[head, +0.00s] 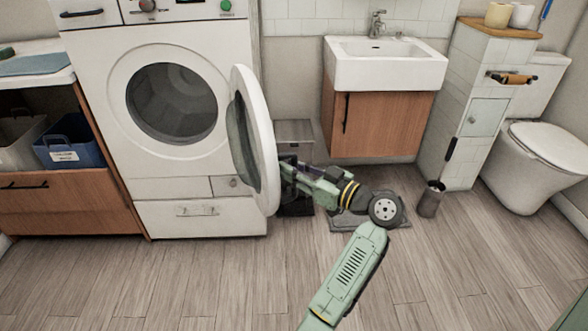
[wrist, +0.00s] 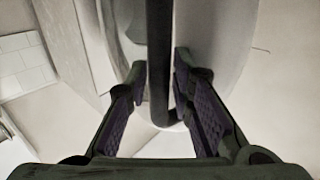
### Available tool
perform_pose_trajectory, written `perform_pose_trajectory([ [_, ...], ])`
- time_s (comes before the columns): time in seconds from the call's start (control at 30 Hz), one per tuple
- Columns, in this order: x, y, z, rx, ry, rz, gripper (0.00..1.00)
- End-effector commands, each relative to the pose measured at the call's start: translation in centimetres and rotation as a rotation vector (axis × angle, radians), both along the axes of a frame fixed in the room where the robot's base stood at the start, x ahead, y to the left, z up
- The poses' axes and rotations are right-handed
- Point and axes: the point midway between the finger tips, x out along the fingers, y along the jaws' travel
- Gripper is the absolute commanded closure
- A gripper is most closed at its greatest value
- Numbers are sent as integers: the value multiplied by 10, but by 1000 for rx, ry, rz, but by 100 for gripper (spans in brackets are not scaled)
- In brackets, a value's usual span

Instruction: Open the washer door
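The white front-loading washer (head: 95,85) stands at the left in the head view. Its round door (head: 262,140) is swung wide open to the right, and the dark drum opening (head: 172,103) is exposed. My gripper (head: 284,168) is at the outer, right side of the door, partly hidden by it. In the wrist view, my gripper's fingers (wrist: 158,70) are spread, with the pale door surface (wrist: 225,45) close at the right. A dark upright strip (wrist: 160,60) runs between the fingertips; I cannot tell whether they touch it.
A sink (head: 387,66) over a wooden cabinet (head: 380,125) is behind my arm. A small bin (head: 430,199) and a toilet (head: 545,150) are at the right. A shelf with a blue basket (head: 66,143) is left of the washer. The floor in front is clear.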

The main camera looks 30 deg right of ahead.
Motion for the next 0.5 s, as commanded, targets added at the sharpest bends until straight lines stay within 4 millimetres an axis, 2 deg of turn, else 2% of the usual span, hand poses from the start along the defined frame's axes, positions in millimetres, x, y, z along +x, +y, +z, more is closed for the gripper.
perform_pose_trajectory([
  [0.17, 0, 0, 0, 1, 0, 0, 65],
  [0.5, -4, -2, 0, 1, -1, -1, 65],
])
